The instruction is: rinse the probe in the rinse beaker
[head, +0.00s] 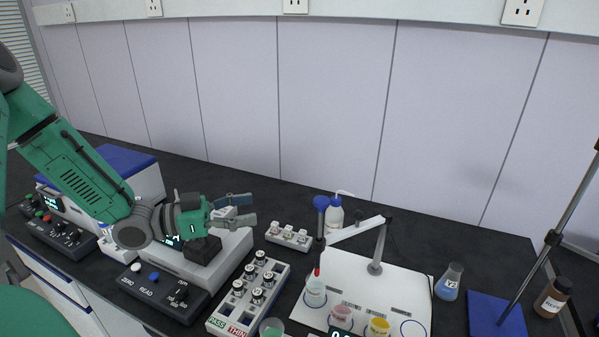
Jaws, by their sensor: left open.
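The probe (321,205) has a blue top and hangs upright from a white jointed holder arm (352,231). Its red lower end is at the mouth of a clear beaker (316,294) with pale liquid; I cannot tell whether the tip is in the liquid. This beaker stands on the left of a white board (400,287); its label is too small to read, so I cannot tell whether it is the rinse beaker. My left gripper (251,208) is open and empty, above the grey instrument and left of the probe, apart from it. My right gripper is not in view.
Pink (341,318) and yellow (378,328) cups stand on the board. A vial rack (245,300), a small white block (289,236) and a wash bottle (335,215) are nearby. A flask (449,282), a stand (497,317) and a brown bottle (553,298) are at right.

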